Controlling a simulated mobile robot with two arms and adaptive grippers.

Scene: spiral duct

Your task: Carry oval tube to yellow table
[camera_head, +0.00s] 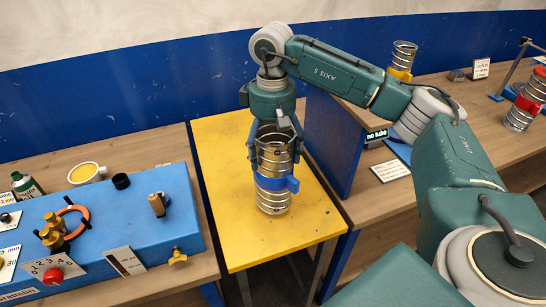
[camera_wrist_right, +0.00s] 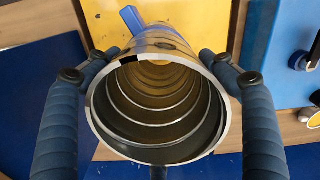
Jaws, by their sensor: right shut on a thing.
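The tube (camera_head: 273,199) is a ribbed silver metal duct with a blue band and side tab around its middle. In the head view it is upright at the yellow table (camera_head: 225,150), over its middle; I cannot tell whether its lower end touches the top. My right gripper (camera_head: 274,140) points down and is shut on the tube's upper part, one finger on each side. In the right wrist view I look into the tube's open round end (camera_wrist_right: 158,105) between the blue-grey fingers, with the yellow table below it. My left gripper is not in view.
A blue machine box (camera_head: 125,215) with knobs and an orange ring stands on the wooden bench left of the yellow table. A bench to the right holds a yellow-banded tube (camera_head: 402,58) and a red-banded tube (camera_head: 525,105). The yellow top's front part is clear.

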